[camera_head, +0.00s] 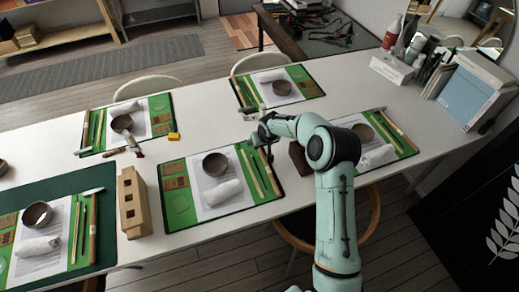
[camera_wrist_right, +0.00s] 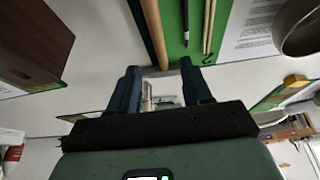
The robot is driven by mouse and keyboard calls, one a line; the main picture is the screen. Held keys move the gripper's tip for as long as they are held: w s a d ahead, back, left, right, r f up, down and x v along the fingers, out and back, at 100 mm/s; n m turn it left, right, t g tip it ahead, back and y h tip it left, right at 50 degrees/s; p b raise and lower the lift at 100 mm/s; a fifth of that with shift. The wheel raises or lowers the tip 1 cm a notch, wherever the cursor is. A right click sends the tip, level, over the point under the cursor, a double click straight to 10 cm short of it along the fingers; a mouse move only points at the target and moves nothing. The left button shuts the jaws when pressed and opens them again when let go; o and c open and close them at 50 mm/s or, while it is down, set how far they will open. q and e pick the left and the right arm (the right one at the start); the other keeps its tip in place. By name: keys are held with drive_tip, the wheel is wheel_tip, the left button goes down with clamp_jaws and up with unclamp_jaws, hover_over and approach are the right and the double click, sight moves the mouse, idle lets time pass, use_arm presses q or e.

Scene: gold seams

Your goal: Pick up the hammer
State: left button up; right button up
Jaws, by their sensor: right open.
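A small hammer-like tool (camera_head: 132,143) lies on the white table between two place mats, left of the middle in the head view. Its metal head is by the far-left mat, and its reddish-brown handle (camera_head: 114,152) points left. My right gripper (camera_head: 262,138) is well to the right of it, over the right edge of the middle mat. In the right wrist view the two dark fingers (camera_wrist_right: 160,88) stand apart with nothing held between them. I cannot make out the hammer clearly in that view. My left gripper is not in view.
The middle mat (camera_head: 178,188) holds a bowl (camera_head: 215,164), a rolled cloth and wooden sticks. A wooden block with holes (camera_head: 132,203) stands left of it. A dark brown box (camera_wrist_right: 35,45) is beside my right gripper. A yellow block (camera_head: 174,136) lies near the hammer.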

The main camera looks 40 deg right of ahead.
sight(260, 149)
drive_tip(key=p+x, duration=0.1)
drive_tip(key=x, duration=0.4)
drive_tip(key=shift+w+f, duration=0.15)
drive_tip(key=shift+f, duration=0.15)
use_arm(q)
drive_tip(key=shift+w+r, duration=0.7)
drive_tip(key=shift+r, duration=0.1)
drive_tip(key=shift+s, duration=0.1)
use_arm(e)
clamp_jaws()
